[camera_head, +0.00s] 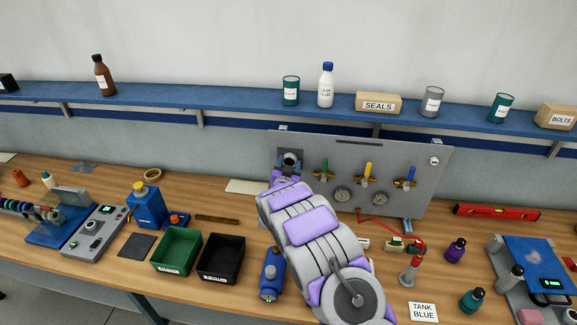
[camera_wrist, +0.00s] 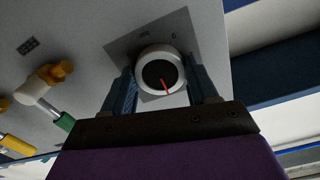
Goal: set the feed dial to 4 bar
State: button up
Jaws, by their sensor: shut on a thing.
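The feed dial (camera_wrist: 160,75) is a round knob with a pale rim, dark face and red pointer line, on a grey plate of the upright panel. In the wrist view the red line points down and slightly right, toward my gripper's palm. The scale marks on the plate are too small to read. My gripper (camera_wrist: 162,82) is shut on the dial, one finger on each side of it. In the head view the dial (camera_head: 290,159) is at the panel's upper left, with my gripper (camera_head: 288,170) at it; my arm hides the panel's lower left.
The panel (camera_head: 430,165) also carries green (camera_head: 323,171), yellow (camera_head: 368,172) and blue (camera_head: 405,180) handled valves and two gauges (camera_head: 342,195). A blue shelf (camera_head: 230,102) runs above. Green (camera_head: 176,250) and black (camera_head: 221,259) bins and a blue cylinder (camera_head: 271,275) stand left of my arm.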

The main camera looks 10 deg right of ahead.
jog(key=shift+b, duration=0.3)
jog(key=m+b, duration=0.4)
jog(key=shift+a+b, duration=0.1)
jog(key=shift+b, duration=0.25)
jog(key=m+b, duration=0.3)
jog(key=shift+b, duration=0.4)
jog(key=shift+r+m+b, duration=0.1)
jog(key=shift+m+b, duration=0.6)
jog(key=shift+b, duration=0.2)
jog(key=o, duration=1.1)
jog(key=shift+d, duration=0.2)
jog(key=shift+c, duration=0.2)
jog(key=shift+a, duration=0.1)
